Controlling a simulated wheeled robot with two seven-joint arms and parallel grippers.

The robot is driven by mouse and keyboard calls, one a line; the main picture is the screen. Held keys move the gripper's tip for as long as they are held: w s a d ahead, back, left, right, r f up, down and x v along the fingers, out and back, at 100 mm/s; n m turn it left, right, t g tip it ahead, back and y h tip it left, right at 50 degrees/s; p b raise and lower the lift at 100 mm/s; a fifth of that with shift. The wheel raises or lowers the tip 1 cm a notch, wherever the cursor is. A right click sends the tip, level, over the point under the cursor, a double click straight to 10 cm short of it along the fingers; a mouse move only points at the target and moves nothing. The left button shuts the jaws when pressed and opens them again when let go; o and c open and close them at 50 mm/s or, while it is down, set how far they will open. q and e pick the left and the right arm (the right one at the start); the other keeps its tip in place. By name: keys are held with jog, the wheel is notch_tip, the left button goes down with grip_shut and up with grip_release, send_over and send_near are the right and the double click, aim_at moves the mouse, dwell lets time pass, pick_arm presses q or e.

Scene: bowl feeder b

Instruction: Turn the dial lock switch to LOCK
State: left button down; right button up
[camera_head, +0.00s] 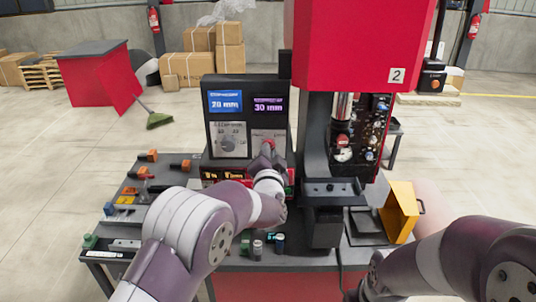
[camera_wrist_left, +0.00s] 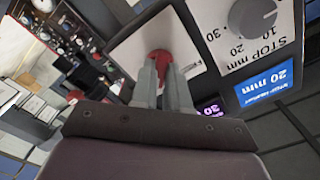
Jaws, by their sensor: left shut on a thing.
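The red dial lock switch (camera_head: 268,142) sits on a light plate on the right of the control panel (camera_head: 247,119), under the display reading 30 mm. In the left wrist view the red switch (camera_wrist_left: 159,60) is between the fingertips. My left gripper (camera_head: 267,154) reaches the panel from the front and is shut on the switch; its two grey fingers show in the left wrist view (camera_wrist_left: 161,78). The fingers hide part of the switch and most lettering around it, so I cannot read its setting. My right arm shows at lower right, with its gripper out of view.
A grey dial (camera_head: 228,143) is left of the switch, under the blue 20 mm display (camera_head: 225,101). The red press (camera_head: 360,45) stands close on the right. Several small tools and parts lie on the bench (camera_head: 125,215). An orange bin (camera_head: 399,211) is at the right.

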pick_arm(q)
jog(key=c, duration=1.1)
grip_release()
jog(key=shift+w+r, duration=0.1)
jog(key=shift+r, duration=0.25)
jog(key=shift+d+f, duration=0.1)
jog(key=shift+f, duration=0.05)
jog(key=s+b, duration=0.5)
jog(key=s, duration=0.7)
jog(key=shift+s+b, duration=0.35)
jog(key=shift+b, duration=0.05)
